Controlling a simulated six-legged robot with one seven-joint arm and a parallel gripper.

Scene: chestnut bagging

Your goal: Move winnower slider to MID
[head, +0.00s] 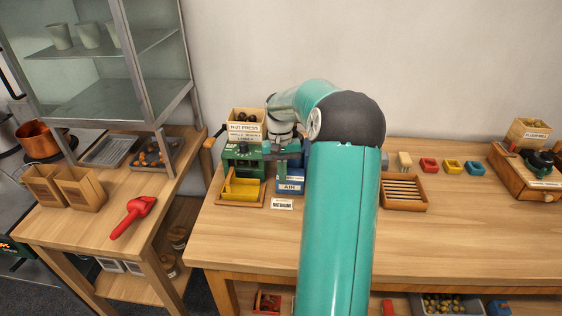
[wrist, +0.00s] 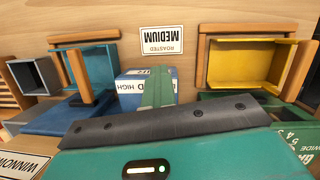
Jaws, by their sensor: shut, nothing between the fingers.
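The blue winnower (head: 290,184) with its AIR label stands on the table, partly behind my arm in the head view. I cannot make out the slider itself. My gripper (wrist: 157,75) is shut and empty, with its fingers over the right part of that panel. I cannot tell whether they touch it. In the head view, my gripper (head: 282,160) is above the winnower, beside the green hot press.
The green hot press (head: 243,160) with a yellow tray (head: 242,190) stands close on the left. A MEDIUM card (head: 282,204) lies in front. A slatted wooden rack (head: 403,192) and small coloured blocks lie to the right. The table front is clear.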

